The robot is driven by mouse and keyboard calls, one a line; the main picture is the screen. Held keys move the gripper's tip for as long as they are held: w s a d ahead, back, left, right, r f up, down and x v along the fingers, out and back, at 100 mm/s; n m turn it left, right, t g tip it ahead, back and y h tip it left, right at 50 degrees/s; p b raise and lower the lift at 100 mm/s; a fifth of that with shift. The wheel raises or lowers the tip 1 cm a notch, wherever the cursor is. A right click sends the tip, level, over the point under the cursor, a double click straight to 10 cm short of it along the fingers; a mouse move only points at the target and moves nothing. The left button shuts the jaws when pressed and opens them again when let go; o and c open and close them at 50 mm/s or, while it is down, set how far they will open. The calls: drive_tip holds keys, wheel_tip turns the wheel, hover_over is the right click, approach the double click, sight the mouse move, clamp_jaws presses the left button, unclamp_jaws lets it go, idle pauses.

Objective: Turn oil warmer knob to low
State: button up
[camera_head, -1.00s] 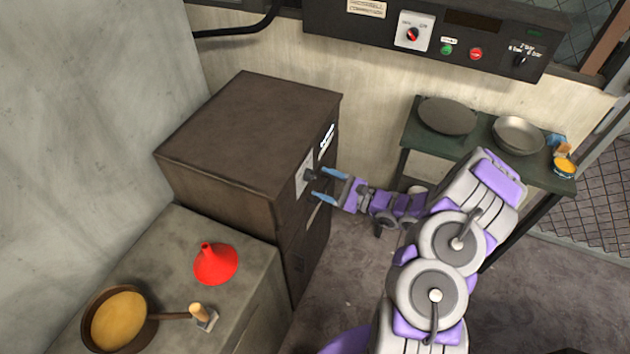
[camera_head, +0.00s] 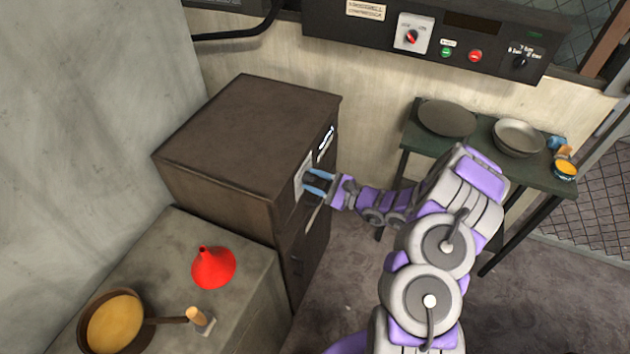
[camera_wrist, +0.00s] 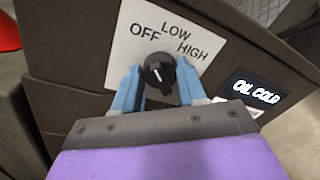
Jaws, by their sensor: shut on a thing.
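The oil warmer (camera_head: 245,130) is a dark brown cabinet at the centre left in the head view. Its black knob (camera_wrist: 158,73) sits on a white plate (camera_wrist: 120,62) marked OFF, LOW and HIGH. A small white mark shows on the knob; I cannot tell exactly which label it points to. My gripper (camera_head: 309,182) is at the front face of the warmer, with its blue fingers on either side of the knob. In the wrist view my gripper (camera_wrist: 159,78) is shut on the knob. A display (camera_wrist: 257,91) beside the plate reads OIL COLD.
A red funnel (camera_head: 213,268), a pan of yellow contents (camera_head: 115,322) and a wooden-handled tool (camera_head: 200,320) are on the counter (camera_head: 165,255) at lower left. A green table (camera_head: 480,155) with pans stands at right. A control panel (camera_head: 470,40) is on the back wall.

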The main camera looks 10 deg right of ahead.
drive_tip(key=c, duration=0.4)
drive_tip(key=shift+m+p, duration=0.3)
drive_tip(key=shift+p, duration=0.2)
drive_tip(key=m+p, duration=0.2)
drive_tip(key=p, duration=0.1)
drive_tip(key=shift+r+m, duration=0.15)
drive_tip(key=shift+m, duration=0.15)
drive_tip(key=m+p, duration=0.2)
drive_tip(key=m, duration=0.3)
drive_tip(key=shift+d+g, duration=0.1)
drive_tip(key=shift+g, duration=0.2)
drive_tip(key=shift+m, duration=0.3)
drive_tip(key=o, duration=1)
drive_tip(key=shift+w, duration=0.1)
